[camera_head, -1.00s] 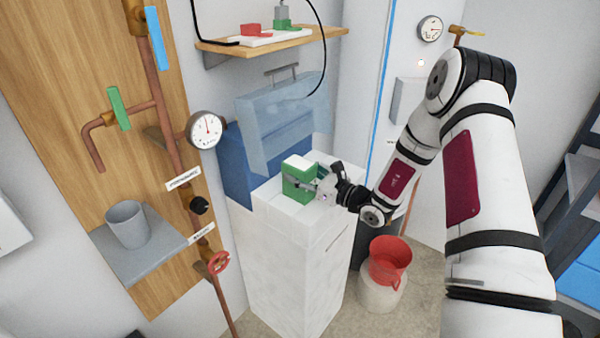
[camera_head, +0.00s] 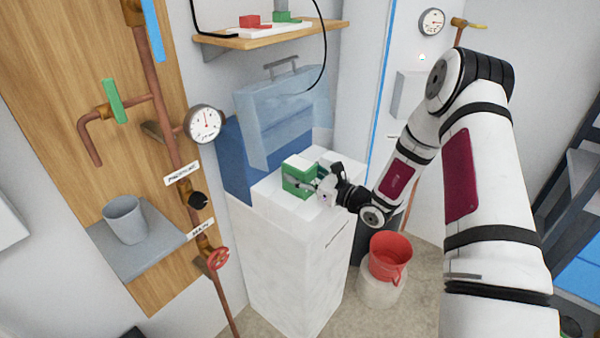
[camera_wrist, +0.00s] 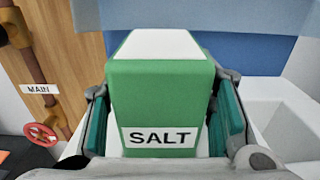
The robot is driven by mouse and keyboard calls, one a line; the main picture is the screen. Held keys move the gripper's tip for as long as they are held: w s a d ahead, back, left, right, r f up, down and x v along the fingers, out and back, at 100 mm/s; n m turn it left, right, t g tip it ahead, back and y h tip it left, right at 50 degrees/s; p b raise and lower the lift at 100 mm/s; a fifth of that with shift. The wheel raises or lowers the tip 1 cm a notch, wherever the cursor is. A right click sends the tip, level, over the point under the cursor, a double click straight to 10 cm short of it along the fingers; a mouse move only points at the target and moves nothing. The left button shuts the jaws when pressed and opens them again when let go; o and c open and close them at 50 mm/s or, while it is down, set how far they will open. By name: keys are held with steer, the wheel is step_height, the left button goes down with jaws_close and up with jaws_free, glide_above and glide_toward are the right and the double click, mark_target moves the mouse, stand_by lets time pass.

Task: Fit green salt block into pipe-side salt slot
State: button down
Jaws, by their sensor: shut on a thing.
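The green salt block (camera_head: 298,181) has a white top and a "SALT" label, which I read in the wrist view (camera_wrist: 160,95). My gripper (camera_head: 316,184) is shut on it, with one finger on each side in the wrist view (camera_wrist: 165,125). The block is upright at the top of the white cabinet (camera_head: 296,262), towards its left, pipe-facing part. The block's lower end is hidden, so I cannot tell how deep it sits or whether it touches the cabinet. The slot beneath it is not visible.
A clear blue lid (camera_head: 284,120) stands raised behind the block. Copper pipes (camera_head: 160,100) with a gauge (camera_head: 205,123) and a shelf with a grey cup (camera_head: 124,220) are at left. A red bucket (camera_head: 389,258) stands at the cabinet's right. A wooden shelf (camera_head: 270,38) hangs above.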

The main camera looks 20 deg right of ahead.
steer(key=shift+f, duration=0.35)
